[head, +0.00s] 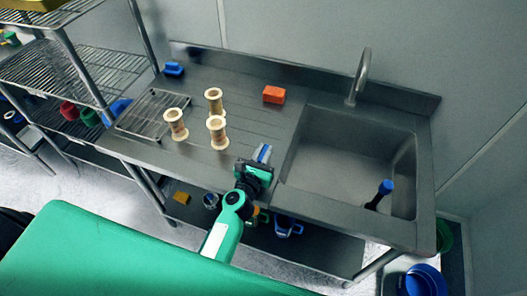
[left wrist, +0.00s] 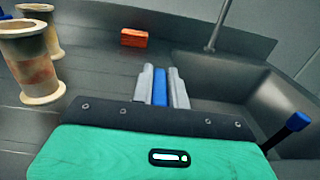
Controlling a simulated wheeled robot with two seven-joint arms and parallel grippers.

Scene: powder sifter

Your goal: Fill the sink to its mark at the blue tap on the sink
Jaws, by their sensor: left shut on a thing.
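The grey metal sink (head: 335,150) is set in the right of the counter. Its basin looks empty; I cannot make out a mark. A silver spout (head: 362,75) rises at its back edge. A blue-topped dark handle (head: 385,188) leans at the basin's front right and also shows in the left wrist view (left wrist: 297,122); I take it for the blue tap. My left gripper (head: 262,154) is over the counter, left of the sink and apart from that handle. It is shut on a narrow blue piece (left wrist: 161,87), mostly hidden between the fingers. My right gripper is out of view.
Several pale spools (head: 217,132) stand left of my gripper, near a wire rack (head: 153,112). An orange block (head: 274,94) lies behind; a blue block (head: 173,69) is at the back left. Blue basins (head: 424,281) are on the floor at right.

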